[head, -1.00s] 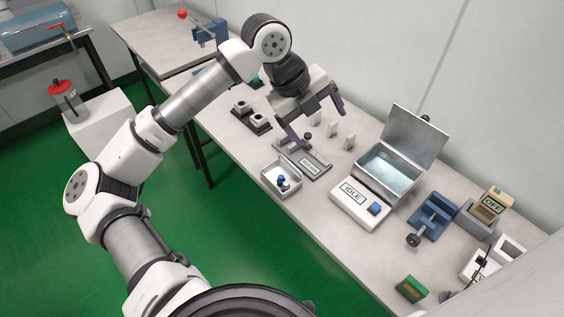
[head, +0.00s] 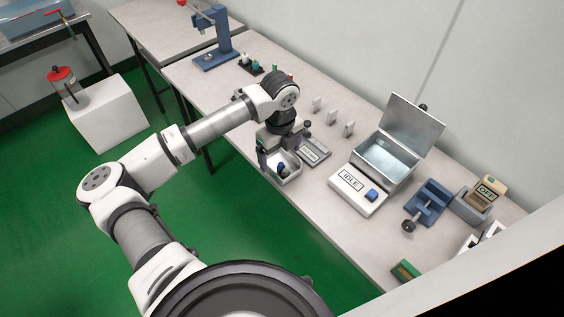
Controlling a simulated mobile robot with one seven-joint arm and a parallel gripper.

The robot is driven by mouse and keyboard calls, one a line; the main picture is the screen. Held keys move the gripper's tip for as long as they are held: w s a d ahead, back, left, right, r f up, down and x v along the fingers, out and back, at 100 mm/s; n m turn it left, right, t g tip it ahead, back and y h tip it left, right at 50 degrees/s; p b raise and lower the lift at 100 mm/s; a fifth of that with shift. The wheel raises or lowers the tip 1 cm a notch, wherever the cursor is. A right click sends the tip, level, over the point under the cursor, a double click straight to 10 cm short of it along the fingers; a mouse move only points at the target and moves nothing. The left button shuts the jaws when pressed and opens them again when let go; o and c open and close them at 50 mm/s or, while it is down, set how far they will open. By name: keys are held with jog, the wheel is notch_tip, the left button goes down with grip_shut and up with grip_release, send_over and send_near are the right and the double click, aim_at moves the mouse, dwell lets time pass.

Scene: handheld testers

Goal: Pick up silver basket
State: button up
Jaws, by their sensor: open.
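A small silver-white open basket (head: 292,178) sits near the table's front edge, with small dark and blue items (head: 283,170) inside. My gripper (head: 275,155) is low over the basket's left and back side, pointing down. One dark finger shows by the basket's left wall; the other is hard to make out. My gripper is open, and nothing is seen held in it. My wrist hides the basket's back part, and I cannot tell whether the fingers touch it. A larger silver metal box (head: 387,160) with its lid raised stands farther right.
An "IDLE" tester (head: 351,184) with a blue button stands in front of the metal box. A grey fixture (head: 314,151) is just behind the basket. Small upright blocks (head: 333,117) stand behind. A blue clamp (head: 428,203) and an "OFF" device (head: 484,195) are at right.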

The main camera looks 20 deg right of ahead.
jog(key=shift+d+f+p, duration=0.1)
jog(key=shift+f+p, duration=0.6)
jog(key=shift+f, duration=1.45)
jog(key=shift+c, duration=0.3)
jog(key=c, duration=1)
jog(key=shift+r, duration=0.1)
